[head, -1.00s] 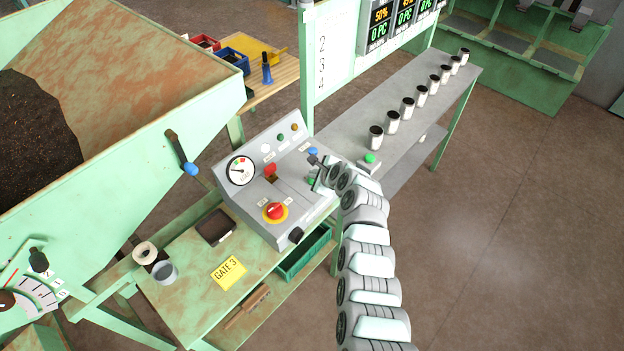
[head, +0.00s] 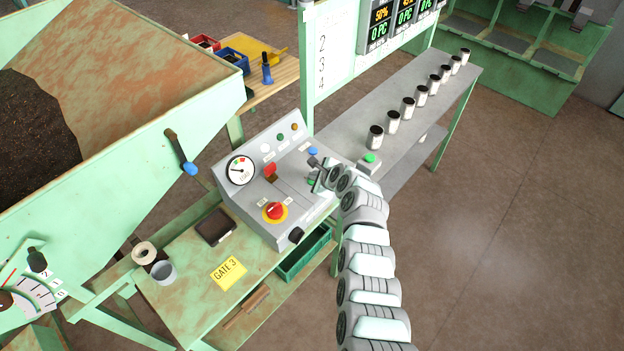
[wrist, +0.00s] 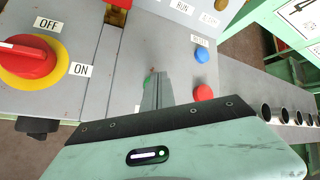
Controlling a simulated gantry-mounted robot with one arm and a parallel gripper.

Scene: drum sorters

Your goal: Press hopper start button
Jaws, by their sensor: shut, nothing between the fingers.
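The grey control console (head: 250,200) stands on the green bench. A green button (head: 311,182) on its right part is mostly hidden by my gripper (head: 315,179). In the wrist view, only a sliver of this green button (wrist: 147,84) shows, just left of my shut, empty fingers (wrist: 157,80). The fingers point down at the panel close to the button; I cannot tell whether they touch it. A blue button (wrist: 201,55) and a red button (wrist: 203,92) lie to the right of the fingers. The button's own label is not readable.
A red rotary switch on yellow (head: 275,211) and a red-handled lever (head: 270,171) are on the console. Another green button (head: 370,158) sits on a small box on the grey table (head: 340,133), near a row of jars (head: 376,137). The hopper (head: 120,150) stands left.

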